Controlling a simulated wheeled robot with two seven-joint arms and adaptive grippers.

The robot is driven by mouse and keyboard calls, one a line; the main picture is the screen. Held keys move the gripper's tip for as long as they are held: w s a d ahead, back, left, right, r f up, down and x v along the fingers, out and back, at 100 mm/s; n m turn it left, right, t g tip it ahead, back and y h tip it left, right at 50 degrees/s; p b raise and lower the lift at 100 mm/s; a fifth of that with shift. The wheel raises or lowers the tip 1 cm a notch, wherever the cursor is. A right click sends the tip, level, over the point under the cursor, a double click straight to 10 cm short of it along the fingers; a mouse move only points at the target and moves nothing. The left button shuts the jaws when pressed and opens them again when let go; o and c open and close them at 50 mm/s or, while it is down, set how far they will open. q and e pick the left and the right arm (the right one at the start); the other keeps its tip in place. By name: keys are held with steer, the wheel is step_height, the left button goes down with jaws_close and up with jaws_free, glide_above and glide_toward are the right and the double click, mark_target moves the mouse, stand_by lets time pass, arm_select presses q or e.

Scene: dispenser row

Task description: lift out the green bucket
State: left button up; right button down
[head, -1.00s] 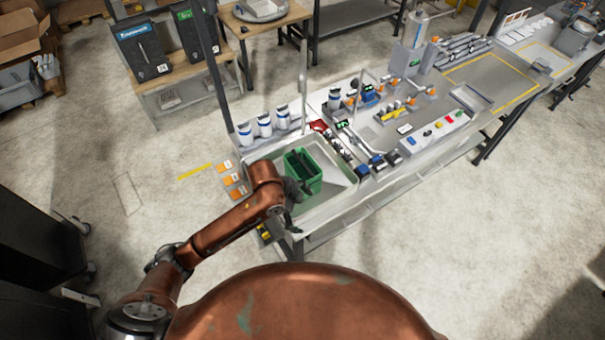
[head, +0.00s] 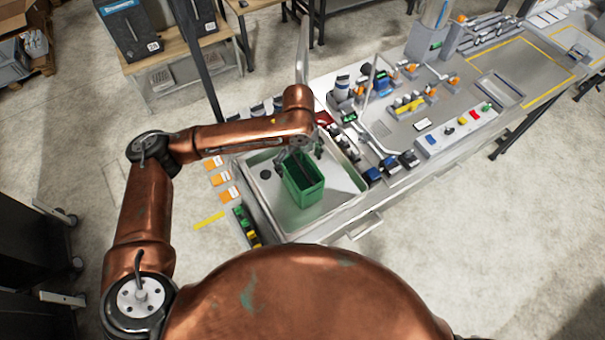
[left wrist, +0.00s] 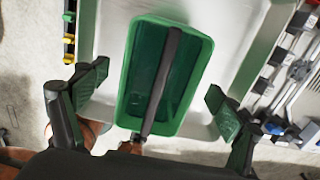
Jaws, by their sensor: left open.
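The green bucket (head: 306,196) stands in a shallow grey metal basin (head: 262,222) at the near left end of the bench. My left gripper (head: 304,153) is over the far side of the bucket in the head view, pointing down. In the left wrist view the gripper (left wrist: 158,84) is open, its fingers apart on either side of the bucket (left wrist: 133,105). A dark handle bar (left wrist: 162,80) runs across the bucket's opening between the fingers. The inside looks empty. My right gripper is not in view.
Orange-and-white cards (head: 219,179) and a strip of yellow and green parts (head: 246,228) lie left of the basin. Blue and black connectors (head: 391,164) line its right side. A vertical post (head: 303,50) rises behind it. Bottles stand behind the arm, partly hidden.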

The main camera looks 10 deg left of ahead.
mark_target(301, 187)
arm_select(q)
steer(key=f, duration=0.2)
steer(key=s+f, duration=0.1)
steer(key=shift+d, duration=0.25)
steer(key=f, duration=0.2)
steer(key=shift+w+d+f, duration=0.1)
steer(key=shift+w+f, duration=0.15)
steer(key=shift+f, duration=0.1)
steer(key=shift+s+f, duration=0.25)
steer(key=shift+f, duration=0.2)
steer(key=shift+w+f, duration=0.1)
steer(key=shift+w, duration=0.05)
steer(key=shift+c, duration=0.4)
steer(key=c, duration=2)
steer(key=shift+r, duration=0.2)
steer(key=shift+c, duration=0.5)
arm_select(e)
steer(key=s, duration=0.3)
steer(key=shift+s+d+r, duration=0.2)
